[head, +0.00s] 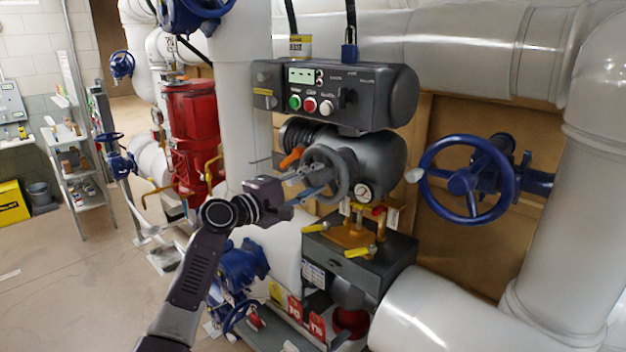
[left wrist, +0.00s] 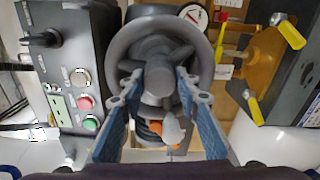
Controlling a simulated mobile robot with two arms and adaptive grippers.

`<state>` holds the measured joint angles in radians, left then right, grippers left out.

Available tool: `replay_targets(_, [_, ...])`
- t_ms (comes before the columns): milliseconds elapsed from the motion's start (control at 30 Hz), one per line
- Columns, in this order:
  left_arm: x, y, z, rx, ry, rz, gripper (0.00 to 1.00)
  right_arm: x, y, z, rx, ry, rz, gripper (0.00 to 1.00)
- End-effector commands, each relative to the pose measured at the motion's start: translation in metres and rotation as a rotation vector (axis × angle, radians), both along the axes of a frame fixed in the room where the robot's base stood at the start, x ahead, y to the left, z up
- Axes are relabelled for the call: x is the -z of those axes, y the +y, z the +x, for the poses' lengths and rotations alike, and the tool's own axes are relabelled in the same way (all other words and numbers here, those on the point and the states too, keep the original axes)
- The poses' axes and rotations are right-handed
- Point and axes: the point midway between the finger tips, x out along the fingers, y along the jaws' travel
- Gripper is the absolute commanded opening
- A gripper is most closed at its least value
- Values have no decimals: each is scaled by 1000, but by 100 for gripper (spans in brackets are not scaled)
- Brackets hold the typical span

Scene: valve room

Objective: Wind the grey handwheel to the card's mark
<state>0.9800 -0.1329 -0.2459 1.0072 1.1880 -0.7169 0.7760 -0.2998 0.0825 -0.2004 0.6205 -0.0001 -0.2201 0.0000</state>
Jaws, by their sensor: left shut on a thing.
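The grey handwheel (head: 345,177) sits on the dark grey actuator (head: 375,160), below a control box. My left gripper (head: 308,181) reaches it from the left in the head view. In the left wrist view the gripper's blue-grey fingers (left wrist: 158,92) lie on either side of the handwheel's hub, with the wheel's rim (left wrist: 122,45) around them. The gripper is shut on the handwheel; the exact contact is hard to see. A pale knob (left wrist: 174,129) shows between the fingers. A small card with a grid (head: 313,274) is on the block below, too small to read.
The control box (head: 335,90) with green, red and white buttons is just above the wheel. A pressure gauge (head: 363,192) and yellow-handled valves (head: 356,252) are close below right. A blue handwheel (head: 466,180) is to the right. Open floor (head: 75,290) lies left.

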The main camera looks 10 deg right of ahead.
Motion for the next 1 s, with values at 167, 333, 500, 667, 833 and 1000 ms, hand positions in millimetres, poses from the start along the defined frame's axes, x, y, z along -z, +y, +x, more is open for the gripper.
replay_targets(167, [1,0,0,-1,0,1,40,0,0,0,0,0,0,0])
replay_targets(333, [1,0,0,-1,0,1,47,0,0,0,0,0,0,0])
replay_targets(500, [0,1,0,-1,-2,1,47,0,2,1,2,-1,2,0])
replay_targets(667, [1,7,-4,-2,-1,1,47,0,2,0,2,-1,2,0])
replay_targets(833, [1,24,-17,-3,-3,3,47,0,2,0,2,0,2,0])
replay_targets(1000, [1,48,-35,-3,-3,3,47,0,2,0,1,0,2,0])
